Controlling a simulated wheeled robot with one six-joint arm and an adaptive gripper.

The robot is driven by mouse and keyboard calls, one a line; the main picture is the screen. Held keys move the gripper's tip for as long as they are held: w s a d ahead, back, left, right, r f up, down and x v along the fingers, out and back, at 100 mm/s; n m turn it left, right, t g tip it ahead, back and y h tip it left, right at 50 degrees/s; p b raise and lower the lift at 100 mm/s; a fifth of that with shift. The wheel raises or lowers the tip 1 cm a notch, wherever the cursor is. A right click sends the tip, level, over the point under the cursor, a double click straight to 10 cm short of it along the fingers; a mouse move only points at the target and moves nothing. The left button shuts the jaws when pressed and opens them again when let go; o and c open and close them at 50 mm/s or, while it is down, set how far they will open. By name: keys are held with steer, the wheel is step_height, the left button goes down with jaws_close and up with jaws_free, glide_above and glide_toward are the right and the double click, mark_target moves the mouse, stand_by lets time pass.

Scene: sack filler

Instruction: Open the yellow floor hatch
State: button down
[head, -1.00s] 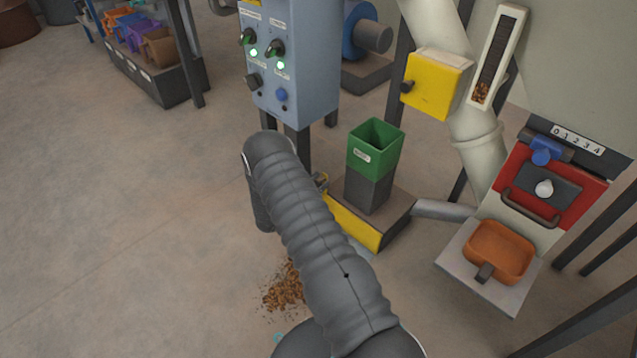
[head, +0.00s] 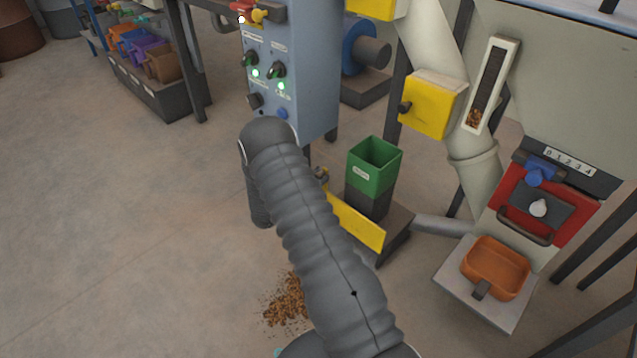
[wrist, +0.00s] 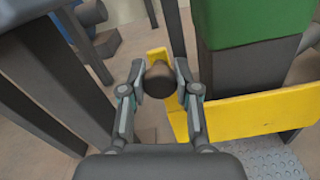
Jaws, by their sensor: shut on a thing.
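A yellow panel (head: 357,224), seemingly the floor hatch, stands low in front of the green bin in the head view. It also shows in the wrist view (wrist: 255,114), with a studded metal plate (wrist: 265,160) at its foot. My gripper (wrist: 160,80) is shut on a dark round knob (wrist: 158,86), one finger on each side. A yellow piece (wrist: 157,54) shows just behind the knob. I cannot tell how knob and panel join. In the head view my arm hides most of the gripper.
The green bin (head: 372,172) stands on a dark plinth close behind the panel. A blue-grey control cabinet (head: 305,80) rises to its left. Brown pellets (head: 287,300) lie on the floor by my arm. An orange tray (head: 497,262) is at right.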

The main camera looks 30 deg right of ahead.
steer(key=shift+w+r, duration=0.1)
steer(key=c, duration=0.8)
jaws_free()
steer(key=shift+a, duration=0.1)
steer(key=v, duration=1.2)
